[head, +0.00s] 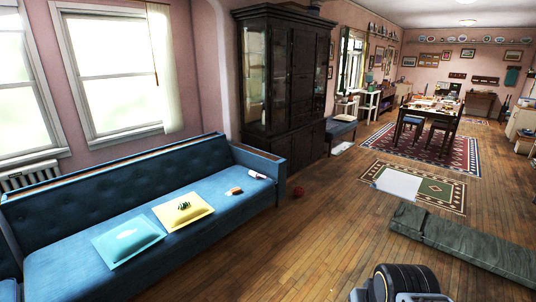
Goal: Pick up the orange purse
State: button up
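A small orange item (233,191), which looks like the orange purse, lies on the seat of the blue sofa (80,270) toward its right end. It is small in the head view, so its details are hard to make out. A white and reddish item (257,175) lies on the seat just beyond it, near the right armrest. A yellow cushion (174,217) is to its left, apart from it. My gripper is not in view. A dark rounded part at the bottom right appears to be part of my arm.
A light blue cushion (115,248) lies further left on the sofa. A dark cabinet (308,75) stands behind the sofa's right end. A dark red ball (298,191) is on the floor. A long grey-green bundle (465,242) lies at right. Wooden floor (285,245) before the sofa is clear.

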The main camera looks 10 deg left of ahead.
aim_at(233, 190)
jog(key=u, duration=0.35)
jog(key=i, duration=3.75)
jog(key=u, duration=1)
jog(key=i, duration=0.8)
jog(key=u, duration=0.7)
